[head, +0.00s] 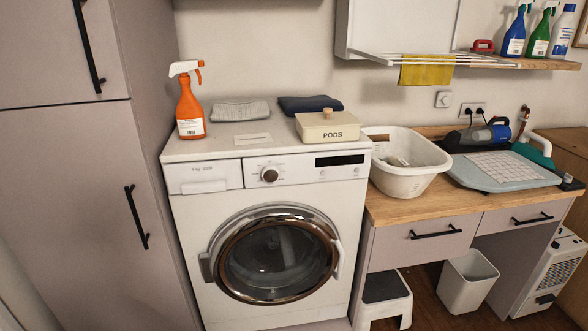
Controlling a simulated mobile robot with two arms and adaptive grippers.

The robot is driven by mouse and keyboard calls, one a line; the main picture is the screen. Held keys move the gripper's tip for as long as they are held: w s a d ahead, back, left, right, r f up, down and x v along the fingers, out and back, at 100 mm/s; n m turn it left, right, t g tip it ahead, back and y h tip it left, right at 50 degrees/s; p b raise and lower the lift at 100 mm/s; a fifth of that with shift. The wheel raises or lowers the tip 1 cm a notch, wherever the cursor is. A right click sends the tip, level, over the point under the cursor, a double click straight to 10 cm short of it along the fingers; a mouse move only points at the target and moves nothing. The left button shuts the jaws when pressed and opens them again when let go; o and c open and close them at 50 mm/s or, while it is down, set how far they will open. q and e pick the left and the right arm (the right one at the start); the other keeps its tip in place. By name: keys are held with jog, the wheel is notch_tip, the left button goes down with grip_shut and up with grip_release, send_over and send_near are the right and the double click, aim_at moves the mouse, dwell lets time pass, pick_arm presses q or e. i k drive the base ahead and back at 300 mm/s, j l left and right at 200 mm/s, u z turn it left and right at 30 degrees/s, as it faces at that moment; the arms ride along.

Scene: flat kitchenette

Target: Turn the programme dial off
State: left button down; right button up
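A white front-loading washing machine (192,230) stands at centre left, facing me. Its programme dial (269,174) is a round brown knob with a light ring, on the front panel between the detergent drawer (203,177) and a dark display (339,160). The dial's exact setting is too small to read. The round door (276,260) looks closed, and the drum behind its glass is dark. Neither of my grippers shows in the head view.
On the machine stand an orange spray bottle (190,108), folded cloths (240,111) and a PODS box (327,127). A tall cabinet (70,190) borders the left. A white basket (405,178) sits on the wooden counter to the right. A step stool (385,296) stands below.

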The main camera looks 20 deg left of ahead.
aim_at(270, 174)
jog(key=j+u, duration=0.1)
jog(key=u, duration=0.4)
jog(key=j+u, duration=0.1)
jog(key=u, duration=0.4)
jog(key=j+u, duration=0.15)
jog(key=u, duration=0.35)
jog(key=i+j+u, duration=0.1)
jog(key=j, duration=0.3)
